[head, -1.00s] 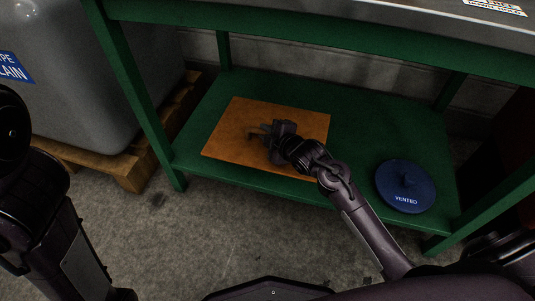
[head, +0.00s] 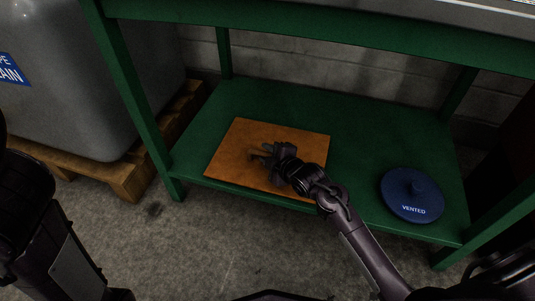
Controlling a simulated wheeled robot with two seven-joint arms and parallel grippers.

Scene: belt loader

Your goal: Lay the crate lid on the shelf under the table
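The crate lid is a flat orange-brown square board (head: 225,160) at the green under-table shelf (head: 390,135), left of its middle. It looks level, with its near edge close to the shelf's front edge. I cannot tell whether it rests fully on the shelf. My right gripper (head: 257,154) is over the middle of the lid, its fingers pointing left. It seems shut on the lid, since both moved together, but the grasped part is hidden. My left arm shows at the left edge; its gripper is out of view.
A round dark blue lid marked VENTED (head: 411,194) lies on the shelf at the right. Green table legs (head: 137,115) frame the opening. A grey tank (head: 75,85) stands on a wooden pallet (head: 125,178) at the left. The shelf's back is clear.

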